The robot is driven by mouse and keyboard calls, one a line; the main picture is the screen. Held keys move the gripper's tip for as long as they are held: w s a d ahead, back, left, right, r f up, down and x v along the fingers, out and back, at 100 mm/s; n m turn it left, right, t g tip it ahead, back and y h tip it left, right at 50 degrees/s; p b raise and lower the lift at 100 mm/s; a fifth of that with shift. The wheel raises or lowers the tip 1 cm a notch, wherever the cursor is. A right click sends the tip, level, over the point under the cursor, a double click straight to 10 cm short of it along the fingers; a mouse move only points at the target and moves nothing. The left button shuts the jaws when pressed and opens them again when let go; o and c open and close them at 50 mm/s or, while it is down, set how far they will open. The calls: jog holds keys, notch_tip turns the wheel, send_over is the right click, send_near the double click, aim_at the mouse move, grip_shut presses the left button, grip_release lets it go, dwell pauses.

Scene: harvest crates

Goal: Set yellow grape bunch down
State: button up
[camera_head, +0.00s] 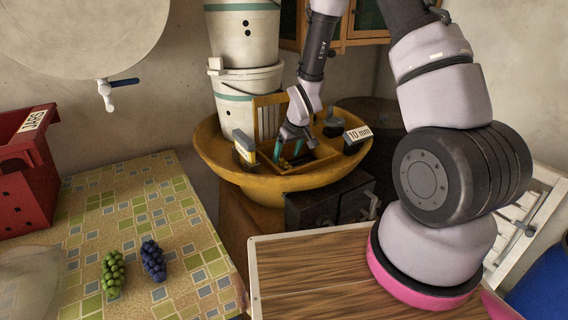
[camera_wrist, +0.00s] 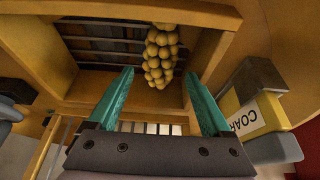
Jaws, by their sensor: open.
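The yellow grape bunch (camera_wrist: 160,50) shows in the wrist view, at the edge of a slatted wooden compartment (camera_wrist: 95,50) beyond my fingertips. I cannot make it out in the head view. My gripper (camera_head: 288,152) is over the wide ochre basin (camera_head: 220,165), pointing down, with its teal fingers apart. In the wrist view the gripper (camera_wrist: 160,76) is open, and the bunch lies ahead of and between the finger ends. I cannot tell whether a finger touches it.
A yellow box (camera_wrist: 250,116) with a partly readable label stands beside the compartment, right in the wrist view. A "10 mm" block (camera_head: 357,134) sits on the basin's right side. Green grapes (camera_head: 113,273) and blue grapes (camera_head: 153,260) lie on the tiled table, near a red crate (camera_head: 22,180).

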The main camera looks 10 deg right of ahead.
jog(key=s+d+r+m, duration=0.1)
jog(key=s+d+r, duration=0.2)
jog(key=r, duration=0.6)
jog(key=s+d+r+m+t, duration=0.1)
jog(key=s+d+r+m, duration=0.15)
jog(key=r, duration=0.65)
jog(key=s+d+r+m, duration=0.1)
jog(key=s+d+r, duration=0.15)
jog(key=r, duration=0.65)
jog(key=s+d+r+m+t, duration=0.1)
jog(key=s+r+m, duration=0.1)
jog(key=s+r, duration=0.3)
jog(key=s+d+r+m+t, duration=0.1)
jog(key=s+r, duration=0.5)
jog(key=s, duration=0.6)
jog(key=shift+d+r+m, duration=0.2)
jog(key=shift+d+m, duration=0.05)
jog(key=shift+m, duration=0.3)
jog(key=shift+w, duration=0.1)
jog(key=shift+c, duration=0.3)
